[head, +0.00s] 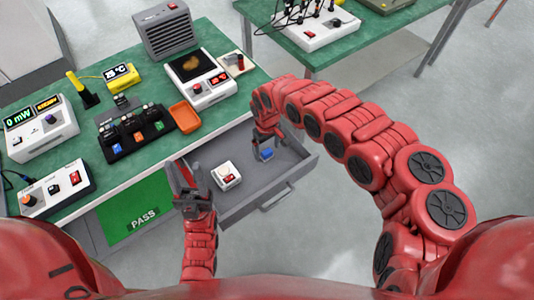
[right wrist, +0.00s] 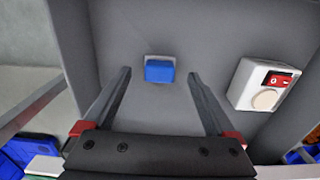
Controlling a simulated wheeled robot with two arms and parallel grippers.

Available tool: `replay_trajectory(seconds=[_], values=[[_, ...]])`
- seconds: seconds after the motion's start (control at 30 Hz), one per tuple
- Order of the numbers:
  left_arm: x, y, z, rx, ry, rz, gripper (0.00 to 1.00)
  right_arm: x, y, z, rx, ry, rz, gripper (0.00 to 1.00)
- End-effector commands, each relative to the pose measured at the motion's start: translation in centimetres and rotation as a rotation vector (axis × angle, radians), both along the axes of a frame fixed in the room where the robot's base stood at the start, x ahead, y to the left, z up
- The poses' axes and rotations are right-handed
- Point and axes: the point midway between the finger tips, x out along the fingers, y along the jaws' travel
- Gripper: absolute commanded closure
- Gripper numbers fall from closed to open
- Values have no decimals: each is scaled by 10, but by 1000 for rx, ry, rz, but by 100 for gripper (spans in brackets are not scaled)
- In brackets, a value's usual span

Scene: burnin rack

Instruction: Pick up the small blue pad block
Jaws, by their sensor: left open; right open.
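The small blue pad block (right wrist: 159,71) lies on the grey floor of the open drawer (right wrist: 210,30). In the right wrist view it sits centred just beyond and between the fingertips. It also shows in the head view (head: 267,154), close under my right gripper (head: 265,132). My right gripper is open, with its two fingers spread (right wrist: 160,75) and nothing held; the exact gap to the block cannot be told. My left gripper (head: 185,180) is open and empty, in front of the bench by the drawer's left side.
A white box with a red switch (head: 226,175) lies in the drawer, left of the block. The drawer walls (head: 300,170) surround both. On the green bench are an orange tray (head: 185,116), a black rack (head: 136,132) and several instruments. A second table (head: 350,40) stands behind.

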Motion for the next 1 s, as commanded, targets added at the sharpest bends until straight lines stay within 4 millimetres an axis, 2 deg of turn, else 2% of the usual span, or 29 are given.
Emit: replay_trajectory(seconds=[0.2,0.5,1.0], values=[[0,0,1,0,0,0,50,0,2,-26,3,-1,0,9],[0,0,1,0,0,0,50,1,0,-29,1,-4,0,9],[0,0,1,0,0,0,50,1,0,-29,1,-3,0,98]])
